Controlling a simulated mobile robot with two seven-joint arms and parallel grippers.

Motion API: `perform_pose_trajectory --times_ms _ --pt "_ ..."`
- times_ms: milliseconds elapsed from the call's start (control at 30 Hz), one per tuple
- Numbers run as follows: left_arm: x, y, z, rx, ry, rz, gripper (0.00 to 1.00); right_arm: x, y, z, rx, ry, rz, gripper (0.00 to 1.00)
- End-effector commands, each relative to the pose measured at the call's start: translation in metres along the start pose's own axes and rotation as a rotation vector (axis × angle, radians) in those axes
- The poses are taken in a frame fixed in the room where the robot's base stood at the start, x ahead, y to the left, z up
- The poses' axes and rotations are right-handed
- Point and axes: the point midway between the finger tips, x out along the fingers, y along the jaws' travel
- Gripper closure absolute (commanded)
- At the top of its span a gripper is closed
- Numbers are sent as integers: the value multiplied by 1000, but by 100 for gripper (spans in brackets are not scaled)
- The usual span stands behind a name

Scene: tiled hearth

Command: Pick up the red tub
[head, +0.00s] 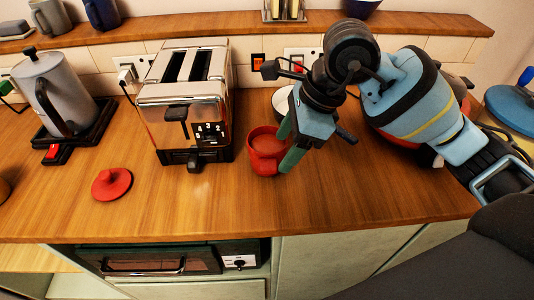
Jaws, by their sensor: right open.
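The red tub (264,150) stands upright on the wooden counter, just right of the toaster. It is open at the top, and its inside looks reddish brown. My right gripper (287,150) is at the tub's right side, pointing down, with its green-grey fingers apart. One finger overlaps the tub's right edge in the picture; I cannot tell whether it touches. A red lid (112,184) with a knob lies on the counter to the left. My left gripper is not in view.
A chrome toaster (185,105) stands close left of the tub. A grey kettle (52,92) is at the far left. A white bowl (282,101) is partly hidden behind my right gripper. The counter's front strip (215,210) is clear.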

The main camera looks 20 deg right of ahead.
Motion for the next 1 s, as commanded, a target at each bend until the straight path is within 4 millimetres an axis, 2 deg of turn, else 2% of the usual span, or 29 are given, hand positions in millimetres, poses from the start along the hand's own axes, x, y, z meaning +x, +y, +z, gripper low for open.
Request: perform_pose_trajectory --times_ms 100,367,700,1000 --pt "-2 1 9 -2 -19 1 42 14 1 1 0 -1 4 36" --pt "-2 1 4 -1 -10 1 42 24 2 3 0 -1 4 36" --pt "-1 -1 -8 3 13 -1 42 65 4 8 1 -2 3 36" --pt "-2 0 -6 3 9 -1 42 69 4 8 0 -1 2 36"
